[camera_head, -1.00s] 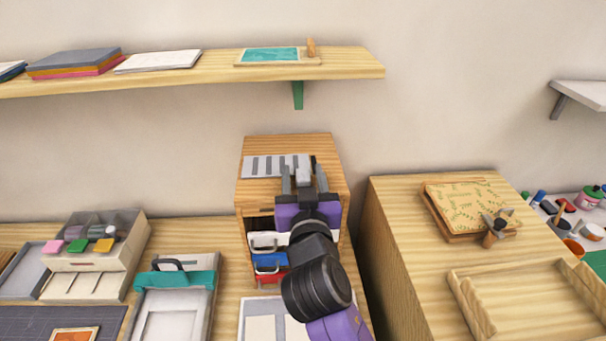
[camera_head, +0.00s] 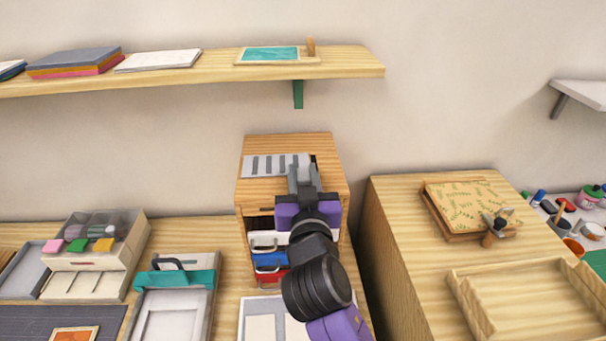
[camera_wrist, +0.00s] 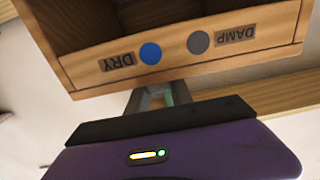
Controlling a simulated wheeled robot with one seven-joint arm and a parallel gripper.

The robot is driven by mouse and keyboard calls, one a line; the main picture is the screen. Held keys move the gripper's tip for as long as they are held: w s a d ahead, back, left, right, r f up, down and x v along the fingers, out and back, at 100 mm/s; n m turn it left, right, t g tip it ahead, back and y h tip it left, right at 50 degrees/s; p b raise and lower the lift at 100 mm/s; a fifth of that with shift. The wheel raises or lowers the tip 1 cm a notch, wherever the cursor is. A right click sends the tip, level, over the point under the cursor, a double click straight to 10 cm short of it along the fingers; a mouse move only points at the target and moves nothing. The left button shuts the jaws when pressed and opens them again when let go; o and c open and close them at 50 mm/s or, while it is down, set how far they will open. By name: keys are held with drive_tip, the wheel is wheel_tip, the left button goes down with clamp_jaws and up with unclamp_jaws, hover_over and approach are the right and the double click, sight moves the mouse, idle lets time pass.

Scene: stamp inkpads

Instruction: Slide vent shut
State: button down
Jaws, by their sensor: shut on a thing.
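The vent (camera_head: 268,166) is a light grey slotted plate on top of the small wooden cabinet (camera_head: 334,150). Several dark slots show along it, and a dark gap shows at its right end. My gripper (camera_head: 302,170) reaches over the cabinet top from the front and is shut on the vent's grey tab near the right end. The fingers hide the tab itself. In the wrist view, my gripper's fingers (camera_wrist: 163,94) show at the cabinet's front edge (camera_wrist: 200,48), which bears DRY and DAMP labels with a blue dot and a grey dot. The vent is not visible there.
White, blue (camera_head: 270,260) and red handled items fill the cabinet below its top. A shelf (camera_head: 350,68) hangs above and behind. A taller wooden unit (camera_head: 390,230) stands at right, across a narrow gap. An inkpad box (camera_head: 90,262) stands at left.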

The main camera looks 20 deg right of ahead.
sight(325, 182)
idle(0.6)
drive_tip(key=shift+s+d+p, duration=0.15)
drive_tip(key=shift+s+d, duration=0.1)
drive_tip(key=shift+d, duration=0.45)
drive_tip(key=shift+s+d+p, duration=0.15)
drive_tip(key=shift+s+d, duration=0.05)
drive_tip(key=shift+d, duration=0.55)
drive_tip(key=shift+s+d+p, duration=0.15)
drive_tip(key=shift+s+d, duration=0.1)
drive_tip(key=shift+d, duration=0.45)
drive_tip(key=c, duration=1.1)
unclamp_jaws()
drive_tip(key=shift+d, duration=0.1)
drive_tip(key=b+v, duration=0.2)
drive_tip(key=v, duration=0.6)
